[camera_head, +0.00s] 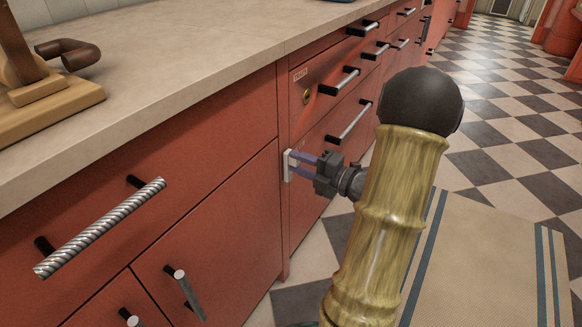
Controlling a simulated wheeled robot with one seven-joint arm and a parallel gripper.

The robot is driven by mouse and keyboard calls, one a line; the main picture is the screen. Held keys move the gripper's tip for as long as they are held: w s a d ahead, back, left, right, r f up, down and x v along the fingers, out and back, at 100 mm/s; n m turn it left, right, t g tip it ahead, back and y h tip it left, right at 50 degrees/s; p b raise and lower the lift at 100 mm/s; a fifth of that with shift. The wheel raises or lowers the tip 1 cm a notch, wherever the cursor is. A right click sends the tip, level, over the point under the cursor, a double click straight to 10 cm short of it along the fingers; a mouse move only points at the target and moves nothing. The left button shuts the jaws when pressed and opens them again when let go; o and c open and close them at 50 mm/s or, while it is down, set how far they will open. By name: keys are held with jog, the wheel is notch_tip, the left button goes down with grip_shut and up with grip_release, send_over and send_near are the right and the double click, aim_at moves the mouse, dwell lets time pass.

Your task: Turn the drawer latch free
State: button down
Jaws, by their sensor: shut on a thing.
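The drawer latch (289,165) is a small pale piece on the red cabinet front, near the edge of the narrow drawer column. My gripper (303,166) is at the latch, with its two bluish fingers reaching left to it. The fingers are closed on the latch. The latch's exact turn is hard to tell at this size. The drawer (318,150) beside it sits flush with the cabinet, and my arm hides part of the fronts to the right.
A pale worktop (165,75) runs above the cabinets, with a wooden stand (45,95) at the left. Bar handles, such as the twisted one (100,228), stick out from the fronts. A striped rug (480,265) lies on the checkered floor (505,130), which is open at the right.

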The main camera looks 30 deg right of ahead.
jog(key=shift+s+a+f, duration=0.1)
jog(key=shift+a+f, duration=0.05)
dwell(0.3)
jog(key=c, duration=1.1)
grip_release()
jog(key=shift+s+d, duration=0.35)
jog(key=shift+s, duration=0.05)
jog(key=p+v, duration=0.4)
jog(key=v, duration=1.2)
jog(key=shift+s+p, duration=0.25)
jog(key=shift+p, duration=0.15)
jog(key=shift+w, duration=0.15)
